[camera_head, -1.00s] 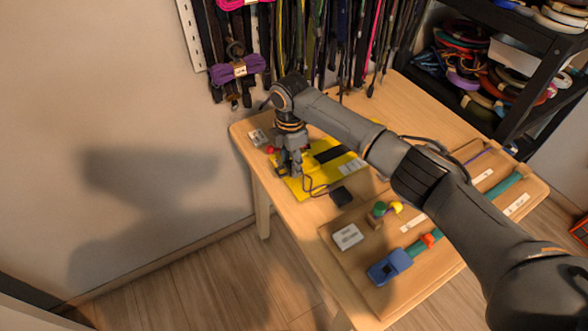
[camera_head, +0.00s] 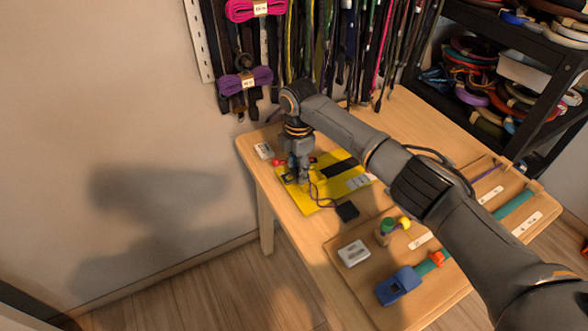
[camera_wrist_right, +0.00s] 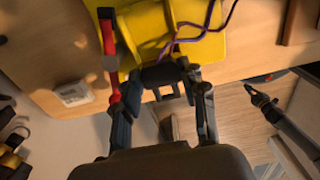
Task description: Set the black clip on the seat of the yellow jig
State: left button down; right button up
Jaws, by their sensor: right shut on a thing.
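The yellow jig (camera_head: 318,198) lies flat near the table's left end, and its yellow block shows at the top of the right wrist view (camera_wrist_right: 145,28). My right gripper (camera_head: 299,180) is over the jig's left part, pointing down. In the right wrist view its fingers (camera_wrist_right: 160,88) are shut on the black clip (camera_wrist_right: 162,75), which sits right against the yellow block. Whether the clip rests on the seat is hidden. In the right wrist view a dark shape at the right (camera_wrist_right: 266,104) looks like my left gripper, away over the floor.
A purple cord (camera_wrist_right: 203,34) crosses the jig. A small black box (camera_head: 347,211) lies by its front edge, and a red knob (camera_head: 276,162) stands behind the gripper. A white-labelled block (camera_head: 264,151) is at the back left. A wooden tray (camera_head: 350,280) with tools fills the front.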

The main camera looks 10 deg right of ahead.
jog(key=shift+w+d, duration=0.3)
jog(key=shift+d, duration=0.5)
jog(key=shift+w+d, duration=0.35)
jog(key=shift+d, duration=0.45)
jog(key=shift+w+d, duration=0.3)
jog(key=shift+d, duration=0.5)
jog(key=shift+p, duration=0.4)
jog(key=shift+f, duration=0.15)
jog(key=shift+s+f, duration=0.1)
jog(key=shift+f, duration=0.35)
jog(key=shift+s+f+b, duration=0.15)
jog(key=shift+b, duration=0.15)
